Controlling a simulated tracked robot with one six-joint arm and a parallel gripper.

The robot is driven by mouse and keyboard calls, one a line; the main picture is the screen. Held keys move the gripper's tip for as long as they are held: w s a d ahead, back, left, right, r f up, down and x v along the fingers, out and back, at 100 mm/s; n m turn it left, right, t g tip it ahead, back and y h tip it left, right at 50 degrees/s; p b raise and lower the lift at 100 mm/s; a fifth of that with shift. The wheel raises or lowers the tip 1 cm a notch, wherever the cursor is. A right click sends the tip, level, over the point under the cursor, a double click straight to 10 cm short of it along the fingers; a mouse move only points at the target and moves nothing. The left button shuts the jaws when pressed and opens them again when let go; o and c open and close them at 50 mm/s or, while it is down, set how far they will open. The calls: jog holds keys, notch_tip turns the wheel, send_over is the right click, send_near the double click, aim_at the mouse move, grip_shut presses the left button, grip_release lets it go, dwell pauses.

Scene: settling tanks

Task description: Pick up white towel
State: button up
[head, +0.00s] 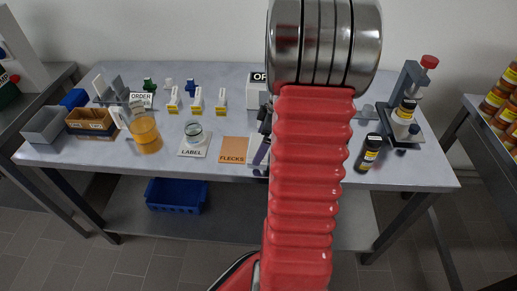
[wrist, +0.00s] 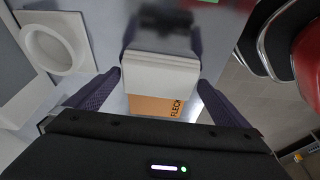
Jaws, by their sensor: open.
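The white towel (wrist: 160,75) looks like a flat folded block with a layered edge, lying on the grey table in the wrist view. My gripper (wrist: 160,78) is open, with one purple finger on each side of the towel. Gaps seem to show between the fingers and the towel's sides, but I cannot tell whether either touches.
The orange FLECKS card (head: 233,150) lies left of my arm, and close to the towel in the wrist view (wrist: 150,106). A dark bottle (head: 368,152) and a press stand (head: 405,105) are on the right.

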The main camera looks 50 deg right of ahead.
jog(key=c, duration=0.7)
jog(key=shift+r, duration=0.1)
jog(key=shift+c, duration=0.2)
notch_tip(320, 180, up, 10)
dwell(0.4)
dwell(0.3)
